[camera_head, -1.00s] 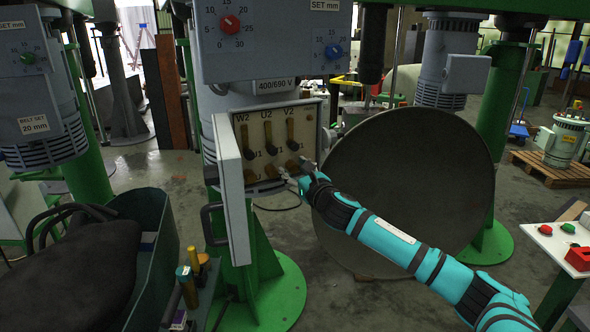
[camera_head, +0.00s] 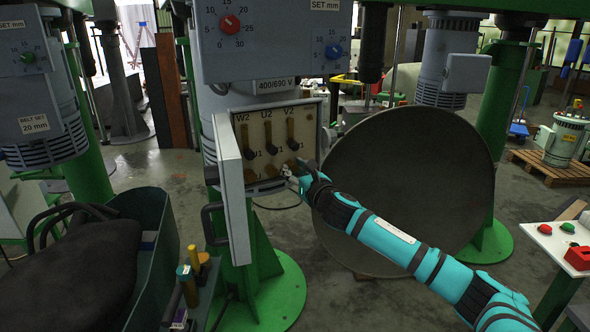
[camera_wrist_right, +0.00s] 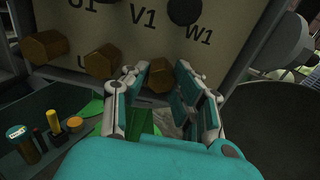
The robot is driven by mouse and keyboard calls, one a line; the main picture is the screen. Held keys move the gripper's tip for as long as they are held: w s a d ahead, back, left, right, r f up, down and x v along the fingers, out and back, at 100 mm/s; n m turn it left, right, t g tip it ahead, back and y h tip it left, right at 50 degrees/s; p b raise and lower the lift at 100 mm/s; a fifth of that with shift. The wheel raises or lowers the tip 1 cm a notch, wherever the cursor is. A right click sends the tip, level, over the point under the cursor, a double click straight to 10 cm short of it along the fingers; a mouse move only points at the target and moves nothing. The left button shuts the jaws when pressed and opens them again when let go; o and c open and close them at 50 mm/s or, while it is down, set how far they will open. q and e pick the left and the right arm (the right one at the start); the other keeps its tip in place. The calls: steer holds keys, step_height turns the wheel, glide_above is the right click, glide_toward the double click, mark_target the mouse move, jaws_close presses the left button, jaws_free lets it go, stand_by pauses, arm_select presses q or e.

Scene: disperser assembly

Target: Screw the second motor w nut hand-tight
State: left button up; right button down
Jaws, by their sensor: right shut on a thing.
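The open terminal box (camera_head: 262,118) on the grey motor shows black studs joined by vertical bars under the labels W2, U2 and V2. In the right wrist view a row of brass hex nuts sits below the U1, V1 and W1 labels: a left nut (camera_wrist_right: 45,47), a middle nut (camera_wrist_right: 102,61) and a right nut (camera_wrist_right: 160,76). My right gripper (camera_head: 294,172) is at the box's lower right corner. In the wrist view its fingers (camera_wrist_right: 166,84) are closed around the right nut, partly hiding it. My left gripper is not in view.
The box's open door (camera_head: 232,190) stands on the left. A large round dish (camera_head: 410,190) is close beside my right arm. A blue-green bin (camera_head: 150,260) with dark contents and a small tray of tools (camera_head: 195,275) lie at the lower left.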

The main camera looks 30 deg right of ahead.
steer(key=m+p, duration=0.1)
steer(key=m, duration=0.4)
steer(key=m+p, duration=0.1)
steer(key=m, duration=0.5)
steer(key=shift+a+m, duration=0.1)
steer(key=shift+m, duration=0.2)
steer(key=m+p, duration=0.1)
steer(key=m, duration=0.4)
steer(key=m+p, duration=0.1)
steer(key=m, duration=0.5)
stand_by(0.4)
steer(key=c, duration=1.1)
jaws_free()
steer(key=shift+r, duration=0.1)
